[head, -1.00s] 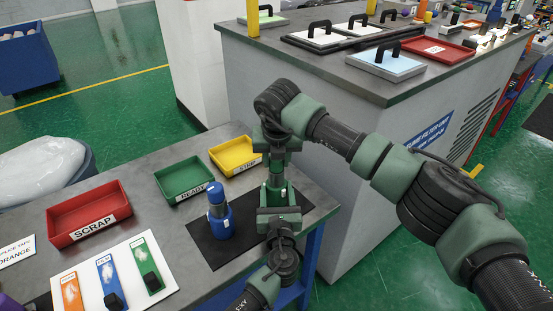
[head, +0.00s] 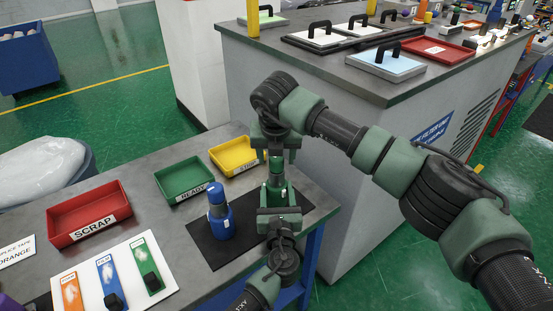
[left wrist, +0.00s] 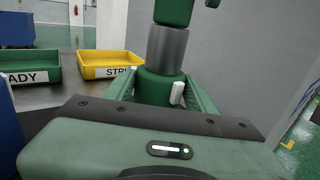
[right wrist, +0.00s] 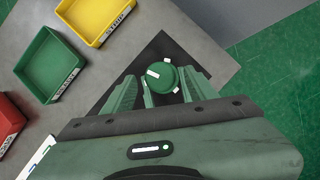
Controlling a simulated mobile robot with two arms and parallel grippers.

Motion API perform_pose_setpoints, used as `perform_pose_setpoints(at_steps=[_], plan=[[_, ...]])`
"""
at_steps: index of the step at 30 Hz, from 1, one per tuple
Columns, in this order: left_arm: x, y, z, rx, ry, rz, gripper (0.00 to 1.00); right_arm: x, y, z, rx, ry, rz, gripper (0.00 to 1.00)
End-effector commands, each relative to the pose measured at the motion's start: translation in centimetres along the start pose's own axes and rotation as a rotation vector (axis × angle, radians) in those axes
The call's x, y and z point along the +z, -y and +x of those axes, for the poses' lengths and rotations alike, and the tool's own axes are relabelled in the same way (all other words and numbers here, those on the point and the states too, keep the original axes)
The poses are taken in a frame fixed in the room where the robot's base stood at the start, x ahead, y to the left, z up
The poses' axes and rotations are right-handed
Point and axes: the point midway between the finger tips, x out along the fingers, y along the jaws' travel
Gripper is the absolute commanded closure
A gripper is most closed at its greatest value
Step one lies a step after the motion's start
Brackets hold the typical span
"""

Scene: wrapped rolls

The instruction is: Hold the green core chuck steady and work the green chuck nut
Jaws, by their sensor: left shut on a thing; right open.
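The green core chuck (head: 276,194) stands upright on a dark mat. Its green base (left wrist: 158,86), grey sleeve (left wrist: 167,50) and the green chuck nut (left wrist: 173,10) on top show in the left wrist view. My left gripper (head: 277,200) is low and shut on the chuck's base, one finger on each side. My right gripper (head: 277,155) is above the chuck, pointing down and open. In the right wrist view the round nut (right wrist: 161,78), with white marks, shows between its spread fingers, with gaps beside it.
A blue chuck (head: 219,213) stands on the mat (head: 205,246) just left of my left gripper. Green (head: 184,180), yellow (head: 235,156) and red (head: 89,212) trays lie behind and left. A sample board (head: 115,278) lies front left. A grey cabinet (head: 330,130) rises behind right.

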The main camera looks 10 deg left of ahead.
Motion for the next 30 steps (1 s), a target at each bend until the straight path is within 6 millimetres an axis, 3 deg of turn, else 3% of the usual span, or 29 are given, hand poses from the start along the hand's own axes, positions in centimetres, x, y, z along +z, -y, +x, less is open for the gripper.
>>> perform_pose_setpoints(at_steps=[1, 9, 13, 18, 29, 30], plan=[[-0.9, -0.1, -0.2, 0.0, -0.016, 0.003, 1.0, 0.1, 0.0, -1.0, 0.001, 0.005, -0.001, 0.43], [-0.9, -0.1, -0.2, 0.0, -0.016, 0.003, 1.0, 0.1, 0.1, -6.8, 0.0, 0.005, 0.001, 0.43], [-0.9, -0.1, -0.3, 0.0, -0.016, 0.003, 1.0, 0.0, 0.1, -8.8, -0.001, 0.004, 0.0, 0.43], [-0.9, -0.1, -0.3, 0.0, -0.016, 0.003, 1.0, -0.1, 0.0, -10.1, -0.001, 0.002, 0.001, 0.43], [-0.9, -0.1, -0.3, 0.0, -0.016, 0.003, 1.0, -0.1, 0.1, -10.2, -0.001, 0.001, 0.001, 0.43], [-0.9, -0.1, -0.3, 0.0, -0.016, 0.003, 0.42, -0.1, 0.1, -10.2, -0.001, 0.001, 0.001, 0.43]])
